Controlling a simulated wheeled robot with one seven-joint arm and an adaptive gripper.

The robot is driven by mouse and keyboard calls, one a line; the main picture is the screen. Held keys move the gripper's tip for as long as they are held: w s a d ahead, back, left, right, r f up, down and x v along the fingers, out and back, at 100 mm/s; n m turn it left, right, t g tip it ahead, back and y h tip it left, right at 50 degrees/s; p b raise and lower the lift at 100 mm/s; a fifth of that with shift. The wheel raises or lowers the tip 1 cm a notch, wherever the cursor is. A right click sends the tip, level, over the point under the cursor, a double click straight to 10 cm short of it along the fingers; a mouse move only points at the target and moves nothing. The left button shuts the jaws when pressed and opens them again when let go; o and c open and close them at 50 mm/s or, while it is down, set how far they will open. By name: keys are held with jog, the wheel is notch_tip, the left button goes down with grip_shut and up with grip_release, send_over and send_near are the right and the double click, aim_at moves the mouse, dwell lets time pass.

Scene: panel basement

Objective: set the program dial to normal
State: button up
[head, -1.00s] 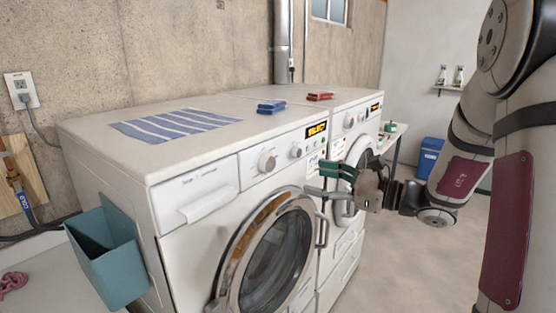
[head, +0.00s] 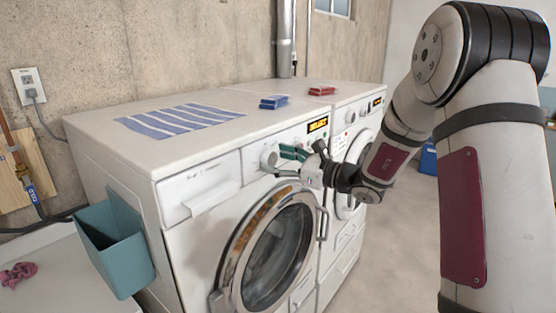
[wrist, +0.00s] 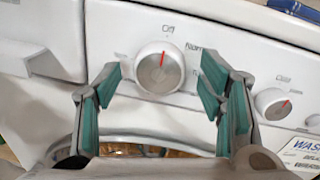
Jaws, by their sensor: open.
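The program dial (wrist: 160,68) is a round white knob with a grey face and a red pointer line, on the washer's front panel. In the wrist view its pointer is near the "Off" label at the top; another label at its upper right is partly hidden by a finger. My gripper (wrist: 163,95) is open, its green-padded fingers spread to either side of the dial, apart from it. In the head view the dial (head: 269,158) shows just left of my gripper (head: 281,161). Whether the fingertips reach past the dial's face is unclear.
A second knob (wrist: 272,102) with a red mark sits right of the dial. The detergent drawer (head: 199,190) is left of it, and the round door (head: 228,262) below. A striped cloth (head: 180,121), a blue brush (head: 273,102) and a red brush (head: 322,91) lie on top.

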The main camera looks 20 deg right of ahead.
jog(key=shift+w+a, duration=0.15)
jog(key=shift+w, duration=0.05)
jog(key=c, duration=1.2)
jog(key=shift+o, duration=0.2)
jog(key=m+p, duration=0.1)
jog(key=m, duration=0.3)
jog(key=shift+m, duration=0.3)
jog(key=m+p, duration=0.1)
jog(key=m, duration=0.3)
jog(key=shift+t, duration=0.4)
jog(key=shift+f+m, duration=0.1)
jog(key=shift+m, duration=0.2)
